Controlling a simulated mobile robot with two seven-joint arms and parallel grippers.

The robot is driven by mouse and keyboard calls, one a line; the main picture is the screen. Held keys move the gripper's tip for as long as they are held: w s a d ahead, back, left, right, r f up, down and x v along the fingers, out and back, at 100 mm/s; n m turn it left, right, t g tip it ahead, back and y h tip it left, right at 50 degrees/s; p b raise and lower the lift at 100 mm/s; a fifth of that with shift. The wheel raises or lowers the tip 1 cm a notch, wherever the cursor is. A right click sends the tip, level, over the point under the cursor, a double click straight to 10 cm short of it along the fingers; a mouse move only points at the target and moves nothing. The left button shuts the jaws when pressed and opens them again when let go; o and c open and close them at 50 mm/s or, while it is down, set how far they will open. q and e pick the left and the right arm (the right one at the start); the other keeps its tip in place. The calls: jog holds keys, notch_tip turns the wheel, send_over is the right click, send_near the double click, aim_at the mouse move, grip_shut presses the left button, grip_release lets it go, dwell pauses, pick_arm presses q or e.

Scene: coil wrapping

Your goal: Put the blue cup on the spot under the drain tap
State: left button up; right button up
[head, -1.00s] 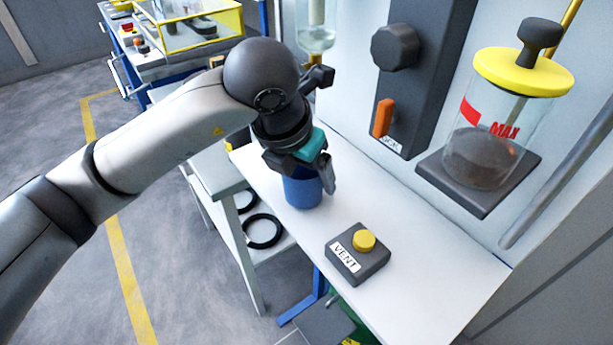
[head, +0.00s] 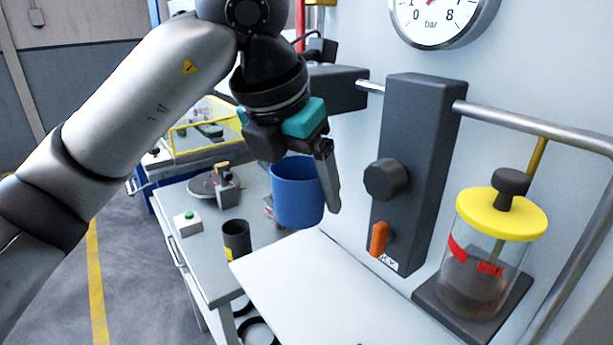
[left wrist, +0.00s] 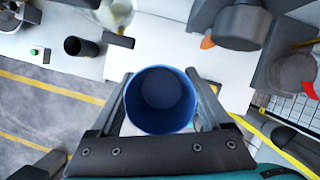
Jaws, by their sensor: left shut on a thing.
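The blue cup (head: 297,195) is upright and held in the air above the far end of the white shelf (head: 310,290). My left gripper (head: 308,170) is shut on it, with one finger showing along the cup's right side. In the left wrist view I look down into the open, empty-looking cup (left wrist: 160,98), with a finger on each side of it. I cannot make out the drain tap or the spot under it for certain; my gripper and the cup cover part of that area. My right gripper is not in view.
A dark column with a knob (head: 386,179) and an orange lever (head: 379,239) stands right of the cup. A yellow-lidded jar (head: 488,245) is farther right. A black cup (head: 236,240) and a green-button box (head: 188,222) are on the bench at left. The shelf's visible top is clear.

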pick_arm(q)
jog(key=s+a+f+m+g+y, duration=0.1)
jog(key=s+a+f+m+g, duration=0.2)
jog(key=a+f+m, duration=0.4)
jog(key=s+a+f+m+g+y, duration=0.1)
jog(key=s+a+f+m+g, duration=0.3)
jog(key=m, duration=1.8)
jog(key=a+f+g, duration=0.1)
jog(key=a+f, duration=0.3)
jog(key=f, duration=0.3)
jog(key=shift+s, duration=0.3)
jog(key=shift+w+a, duration=0.1)
